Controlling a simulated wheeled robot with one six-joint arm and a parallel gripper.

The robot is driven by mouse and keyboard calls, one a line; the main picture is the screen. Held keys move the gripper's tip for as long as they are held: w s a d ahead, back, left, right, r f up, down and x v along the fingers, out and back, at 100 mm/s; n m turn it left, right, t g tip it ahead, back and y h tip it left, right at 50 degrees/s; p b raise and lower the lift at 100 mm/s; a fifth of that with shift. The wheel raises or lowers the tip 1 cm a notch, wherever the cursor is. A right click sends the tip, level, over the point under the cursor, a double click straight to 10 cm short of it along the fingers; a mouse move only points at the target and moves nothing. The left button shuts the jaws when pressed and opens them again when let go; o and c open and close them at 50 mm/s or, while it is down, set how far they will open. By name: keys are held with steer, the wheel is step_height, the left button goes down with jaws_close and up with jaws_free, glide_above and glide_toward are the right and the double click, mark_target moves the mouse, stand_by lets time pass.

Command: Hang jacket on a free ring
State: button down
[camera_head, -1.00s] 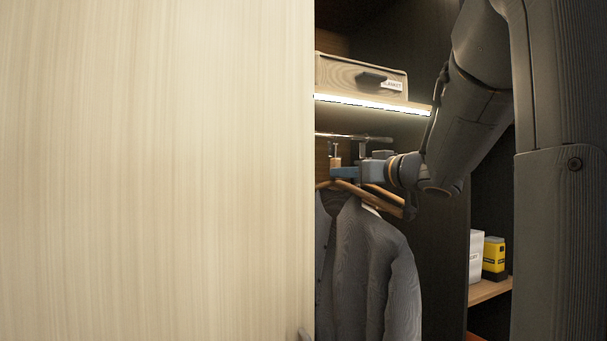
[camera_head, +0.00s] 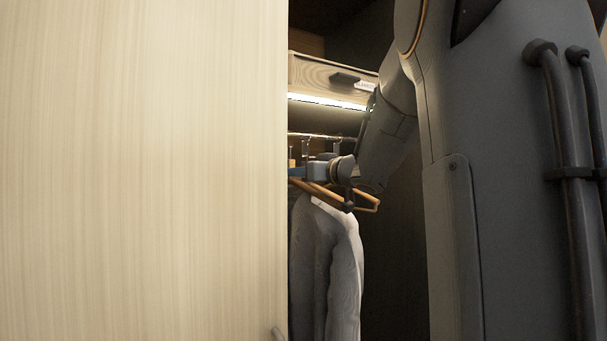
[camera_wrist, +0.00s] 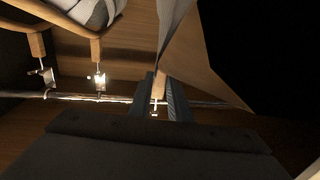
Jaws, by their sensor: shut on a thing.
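My gripper (camera_head: 298,172) is inside the closet, partly hidden by the pale door. In the wrist view my gripper (camera_wrist: 166,98) is shut on a wooden hanger neck (camera_wrist: 159,84). A grey jacket (camera_head: 327,262) hangs below wooden hanger arms (camera_head: 365,197) in the head view; its left side is hidden. The rail (camera_head: 320,136) runs just above my gripper, with metal ring fittings (camera_head: 306,148) on it. In the wrist view, two other hanger necks (camera_wrist: 96,50) meet fittings (camera_wrist: 99,80) left of my gripper. Whether the held hanger touches a ring cannot be told.
The pale door panel (camera_head: 140,170) fills the left of the head view and covers part of the closet. A drawer or box (camera_head: 335,76) sits on a lit shelf (camera_head: 328,101) above the rail. Dark space lies right of the jacket.

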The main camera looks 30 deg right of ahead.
steer(key=shift+w+a+r, duration=0.1)
steer(key=shift+w+a, duration=0.05)
steer(key=shift+w, duration=4.1)
steer(key=shift+w+a, duration=0.1)
steer(key=shift+w, duration=2.25)
steer(key=shift+w, duration=0.15)
steer(key=shift+f, duration=0.65)
stand_by(0.6)
